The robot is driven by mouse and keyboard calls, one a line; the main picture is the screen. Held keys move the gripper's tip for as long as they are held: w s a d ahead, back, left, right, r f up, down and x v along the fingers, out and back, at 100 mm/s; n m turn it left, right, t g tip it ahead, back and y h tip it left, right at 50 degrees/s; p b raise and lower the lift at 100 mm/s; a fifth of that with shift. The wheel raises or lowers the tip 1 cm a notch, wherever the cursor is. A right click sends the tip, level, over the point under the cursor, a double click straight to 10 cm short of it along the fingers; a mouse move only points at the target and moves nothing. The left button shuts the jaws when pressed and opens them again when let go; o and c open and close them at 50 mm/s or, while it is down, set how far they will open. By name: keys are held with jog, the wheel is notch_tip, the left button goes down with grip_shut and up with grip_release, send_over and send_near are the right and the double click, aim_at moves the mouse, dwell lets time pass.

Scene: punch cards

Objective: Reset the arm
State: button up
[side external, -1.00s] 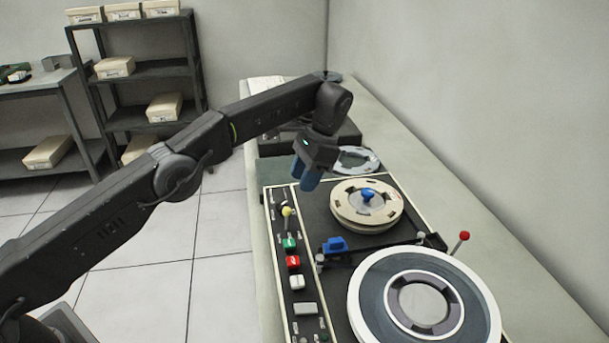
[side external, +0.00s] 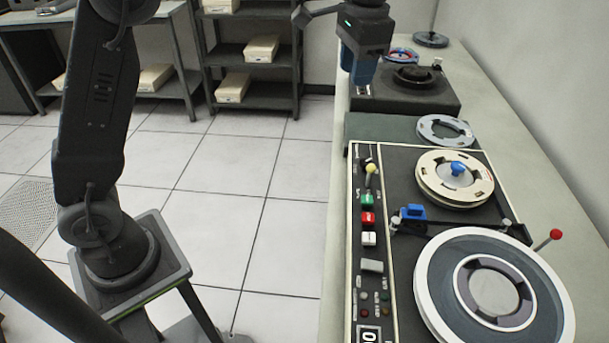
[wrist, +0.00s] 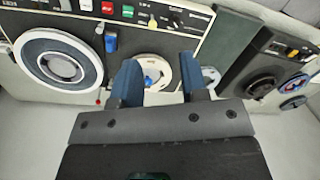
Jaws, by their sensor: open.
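My gripper (side external: 358,66) is raised high at the top of the side external view, above the far end of the bench, with its blue fingers pointing down. In the wrist view its two blue fingers (wrist: 160,85) are apart with nothing between them. The tape machine (side external: 392,262) stands below and nearer the camera, clear of my gripper. It carries a cream reel (side external: 436,193) with a blue hub knob (side external: 458,168) and a larger white-rimmed reel (side external: 445,290). Both reels also show in the wrist view, the cream one (wrist: 155,62) beyond my fingers.
A second black unit (side external: 425,97) sits on the bench (side external: 335,230) behind the machine, with a loose grey reel (side external: 428,125) between. A red-tipped lever (side external: 555,234) sticks up at the right. Shelves with boxes (side external: 262,47) stand at the back.

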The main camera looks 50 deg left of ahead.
jog(key=s+a+r+n+t, duration=0.2)
jog(key=s+a+t, duration=0.1)
jog(key=s, duration=1.2)
jog(key=s+a+f+n+t+h, duration=0.1)
jog(key=s+f+n+t, duration=0.1)
jog(key=s+f, duration=0.5)
jog(key=s, duration=0.4)
jog(key=shift+a+f, duration=0.15)
jog(key=shift+a, duration=0.1)
jog(key=shift+w, duration=0.1)
jog(key=shift+c, duration=0.3)
dwell(0.8)
